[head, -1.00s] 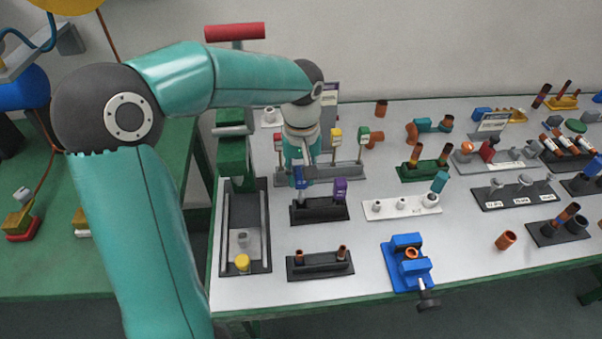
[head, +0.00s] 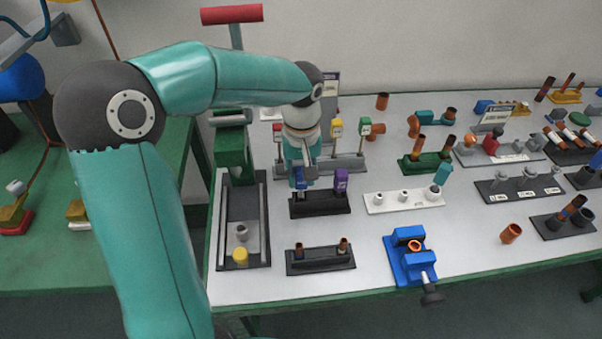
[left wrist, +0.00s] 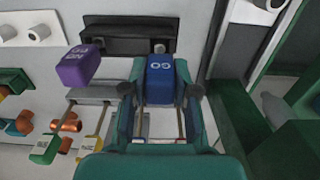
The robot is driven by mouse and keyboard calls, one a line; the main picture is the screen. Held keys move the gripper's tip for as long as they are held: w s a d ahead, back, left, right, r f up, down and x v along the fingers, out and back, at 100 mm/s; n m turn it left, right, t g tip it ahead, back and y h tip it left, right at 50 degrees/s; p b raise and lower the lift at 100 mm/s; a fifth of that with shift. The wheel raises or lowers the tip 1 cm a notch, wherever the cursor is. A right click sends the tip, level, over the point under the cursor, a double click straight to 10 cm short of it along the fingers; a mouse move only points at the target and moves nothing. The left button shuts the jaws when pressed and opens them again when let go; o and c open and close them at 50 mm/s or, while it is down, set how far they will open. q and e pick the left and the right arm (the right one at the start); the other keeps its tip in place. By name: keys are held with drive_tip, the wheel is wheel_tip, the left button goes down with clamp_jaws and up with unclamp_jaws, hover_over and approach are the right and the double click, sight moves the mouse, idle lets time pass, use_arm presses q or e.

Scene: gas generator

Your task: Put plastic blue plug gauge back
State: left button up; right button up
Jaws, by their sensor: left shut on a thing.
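The blue plug gauge (head: 300,178) is upright at the left end of a black holder (head: 322,207). In the left wrist view the blue gauge (left wrist: 160,80), marked "GO", sits between the fingers of my left gripper (left wrist: 160,95). My left gripper (head: 303,172) points down and is shut on the gauge. I cannot tell whether the gauge's lower end is fully seated in the holder. A purple gauge (head: 341,181) stands at the right end of the same holder; it also shows in the left wrist view (left wrist: 78,67). My right gripper is out of view.
A grey stand with red, yellow and green tagged gauges (head: 347,163) is just behind. A black tray (head: 262,240) lies to the left, a black holder with copper pieces (head: 320,262) in front, a white holder (head: 404,203) and blue vise (head: 409,258) to the right.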

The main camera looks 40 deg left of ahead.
use_arm(q)
drive_tip(key=shift+f+b, duration=0.8)
drive_tip(key=shift+f, duration=0.25)
drive_tip(key=o, duration=1.1)
drive_tip(key=shift+c, duration=0.2)
wheel_tip(320, 180, up, 12)
drive_tip(key=shift+f, duration=0.1)
